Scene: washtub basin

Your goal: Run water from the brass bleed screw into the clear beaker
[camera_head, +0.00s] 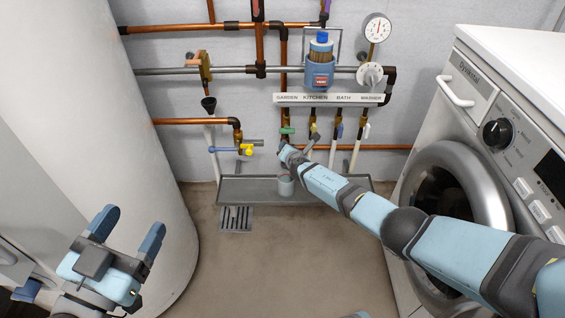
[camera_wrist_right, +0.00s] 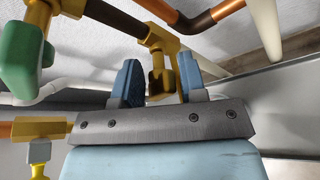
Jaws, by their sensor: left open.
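The clear beaker (camera_head: 286,187) stands upright on the shallow grey tray (camera_head: 245,195) below the valves. My right gripper (camera_head: 287,150) is above the beaker, by the valve row, small and partly hidden by its own arm. In the right wrist view its blue fingers (camera_wrist_right: 160,82) are apart, with a brass fitting (camera_wrist_right: 157,78) between them. This may be the bleed screw; I cannot tell whether the fingers touch it. No water stream is visible. My left gripper (camera_head: 127,232) is open and empty at the lower left, away from the pipes.
A green handle (camera_wrist_right: 22,58) is close to the right gripper's left side. A yellow valve (camera_head: 246,149) with a blue lever is left of the beaker. A floor drain (camera_head: 235,219) lies before the tray. A white tank (camera_head: 120,120) and a washing machine (camera_head: 480,150) flank the clear floor.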

